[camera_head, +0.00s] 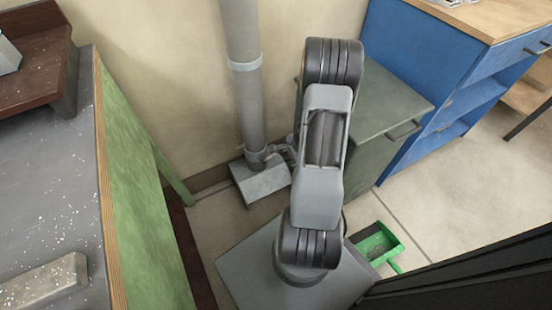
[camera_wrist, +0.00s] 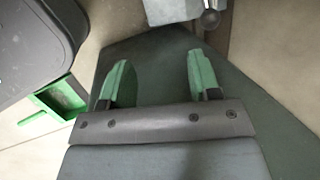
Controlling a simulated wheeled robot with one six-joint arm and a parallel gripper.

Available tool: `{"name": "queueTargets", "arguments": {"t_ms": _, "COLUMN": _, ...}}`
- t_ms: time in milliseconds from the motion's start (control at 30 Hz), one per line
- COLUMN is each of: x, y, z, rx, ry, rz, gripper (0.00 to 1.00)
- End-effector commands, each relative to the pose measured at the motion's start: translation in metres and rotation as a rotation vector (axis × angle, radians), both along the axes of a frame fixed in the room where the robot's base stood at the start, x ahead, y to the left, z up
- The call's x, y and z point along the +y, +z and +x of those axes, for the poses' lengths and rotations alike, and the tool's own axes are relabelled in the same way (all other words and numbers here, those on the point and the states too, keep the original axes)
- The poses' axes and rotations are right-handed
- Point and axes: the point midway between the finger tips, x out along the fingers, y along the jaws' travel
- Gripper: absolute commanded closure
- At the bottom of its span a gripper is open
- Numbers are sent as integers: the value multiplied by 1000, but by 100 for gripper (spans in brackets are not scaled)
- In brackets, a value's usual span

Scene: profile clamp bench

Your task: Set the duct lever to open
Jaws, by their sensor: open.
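The duct is a grey vertical pipe (camera_head: 243,70) against the wall, ending in a pale grey box (camera_head: 262,183) on the floor. Small grey parts (camera_head: 287,147) stick out beside its lower collar; they may be the lever, but my arm partly covers them and its setting cannot be told. In the wrist view, my gripper (camera_wrist: 160,80) is open and empty, its two green fingers apart above a dark grey-green surface. Beyond the fingertips, at the top edge, are a pale blue-grey block (camera_wrist: 172,10) and a dark round knob (camera_wrist: 210,18). In the head view my gripper is hidden behind my arm.
A grey-green cabinet (camera_head: 385,100) stands right of the duct, beside a blue unit (camera_head: 420,55) with a wooden top. A green dustpan (camera_head: 375,243) lies on the floor. A speckled grey bench (camera_head: 45,190) with a green side fills the left.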

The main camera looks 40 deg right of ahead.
Motion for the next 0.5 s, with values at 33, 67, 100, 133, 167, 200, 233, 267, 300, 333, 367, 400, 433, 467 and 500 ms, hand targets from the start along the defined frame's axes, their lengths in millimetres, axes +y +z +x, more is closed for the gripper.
{"name": "queueTargets", "arguments": {"t_ms": 33, "x": -3, "y": -8, "z": 6, "rx": -36, "ry": -4, "rz": 7, "gripper": 43}}
{"name": "queueTargets", "arguments": {"t_ms": 67, "x": -4, "y": -8, "z": 10, "rx": -60, "ry": 1, "rz": 6, "gripper": 43}}
{"name": "queueTargets", "arguments": {"t_ms": 100, "x": -6, "y": -6, "z": 16, "rx": -93, "ry": 13, "rz": -3, "gripper": 43}}
{"name": "queueTargets", "arguments": {"t_ms": 133, "x": -7, "y": -4, "z": 21, "rx": -119, "ry": 25, "rz": -11, "gripper": 43}}
{"name": "queueTargets", "arguments": {"t_ms": 167, "x": -8, "y": -2, "z": 25, "rx": -141, "ry": 39, "rz": -22, "gripper": 43}}
{"name": "queueTargets", "arguments": {"t_ms": 200, "x": -11, "y": 1, "z": 30, "rx": -168, "ry": 58, "rz": -41, "gripper": 43}}
{"name": "queueTargets", "arguments": {"t_ms": 233, "x": -12, "y": 2, "z": 34, "rx": -187, "ry": 72, "rz": -54, "gripper": 43}}
{"name": "queueTargets", "arguments": {"t_ms": 267, "x": -13, "y": 4, "z": 36, "rx": -202, "ry": 89, "rz": -66, "gripper": 43}}
{"name": "queueTargets", "arguments": {"t_ms": 300, "x": -14, "y": 5, "z": 38, "rx": -217, "ry": 113, "rz": -81, "gripper": 43}}
{"name": "queueTargets", "arguments": {"t_ms": 333, "x": -15, "y": 6, "z": 39, "rx": -226, "ry": 132, "rz": -93, "gripper": 43}}
{"name": "queueTargets", "arguments": {"t_ms": 367, "x": -15, "y": 6, "z": 40, "rx": -232, "ry": 151, "rz": -102, "gripper": 43}}
{"name": "queueTargets", "arguments": {"t_ms": 400, "x": -15, "y": 6, "z": 41, "rx": -238, "ry": 179, "rz": -115, "gripper": 43}}
{"name": "queueTargets", "arguments": {"t_ms": 433, "x": -14, "y": 6, "z": 41, "rx": -241, "ry": 200, "rz": -123, "gripper": 43}}
{"name": "queueTargets", "arguments": {"t_ms": 467, "x": -14, "y": 6, "z": 41, "rx": -244, "ry": 219, "rz": -130, "gripper": 43}}
{"name": "queueTargets", "arguments": {"t_ms": 500, "x": -14, "y": 5, "z": 42, "rx": -246, "ry": 236, "rz": -137, "gripper": 43}}
